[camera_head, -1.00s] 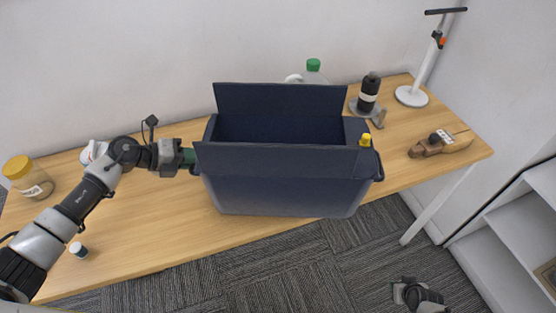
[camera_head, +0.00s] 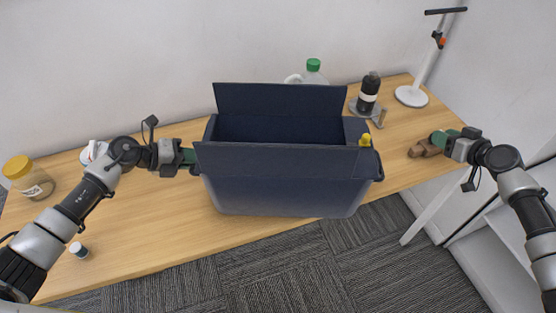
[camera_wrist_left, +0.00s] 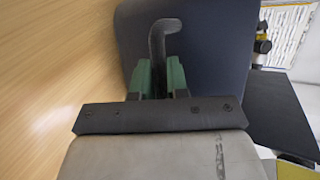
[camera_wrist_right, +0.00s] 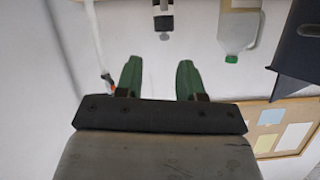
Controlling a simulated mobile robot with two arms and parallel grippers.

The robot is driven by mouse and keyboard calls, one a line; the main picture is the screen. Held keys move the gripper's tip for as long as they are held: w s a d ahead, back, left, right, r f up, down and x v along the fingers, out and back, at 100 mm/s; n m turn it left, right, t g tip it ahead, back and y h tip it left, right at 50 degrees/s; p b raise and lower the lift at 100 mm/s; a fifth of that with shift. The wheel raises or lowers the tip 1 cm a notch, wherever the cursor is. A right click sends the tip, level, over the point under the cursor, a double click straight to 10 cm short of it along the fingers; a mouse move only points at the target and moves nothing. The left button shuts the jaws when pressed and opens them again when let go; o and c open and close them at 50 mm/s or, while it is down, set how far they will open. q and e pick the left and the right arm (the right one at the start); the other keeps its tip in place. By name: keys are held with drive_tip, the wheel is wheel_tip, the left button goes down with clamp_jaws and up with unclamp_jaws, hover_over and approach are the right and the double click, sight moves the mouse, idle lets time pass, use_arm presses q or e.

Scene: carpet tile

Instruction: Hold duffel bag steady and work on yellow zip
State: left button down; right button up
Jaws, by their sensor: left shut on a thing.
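The dark blue duffel bag (camera_head: 285,190) stands on the wooden table with its two top flaps raised and its top open. The yellow zip pull (camera_head: 365,140) is at the bag's right end. My left gripper (camera_head: 190,157) is at the bag's left end, shut on a dark strap or handle (camera_wrist_left: 160,40) that shows between its green fingers in the left wrist view. My right gripper (camera_head: 440,138) is to the right of the bag, apart from it, above the table's right end. Its green fingers (camera_wrist_right: 160,80) are spread and empty in the right wrist view.
A dark bottle (camera_head: 369,92) and a jug with a green cap (camera_head: 313,68) stand behind the bag. A wooden tool (camera_head: 424,149) lies under my right gripper. A white stand (camera_head: 411,96) is at the back right. A yellow-lidded jar (camera_head: 28,178) is far left.

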drive_tip(key=a+r+n+g+y, duration=0.1)
drive_tip(key=a+r+n+y, duration=0.3)
drive_tip(key=r, duration=0.4)
drive_tip(key=n+g+h, duration=0.4)
drive_tip(key=n+g, duration=0.7)
approach(367, 135)
drive_tip(key=x, duration=0.2)
drive_tip(key=shift+x, duration=3.75)
drive_tip(key=c, duration=0.6)
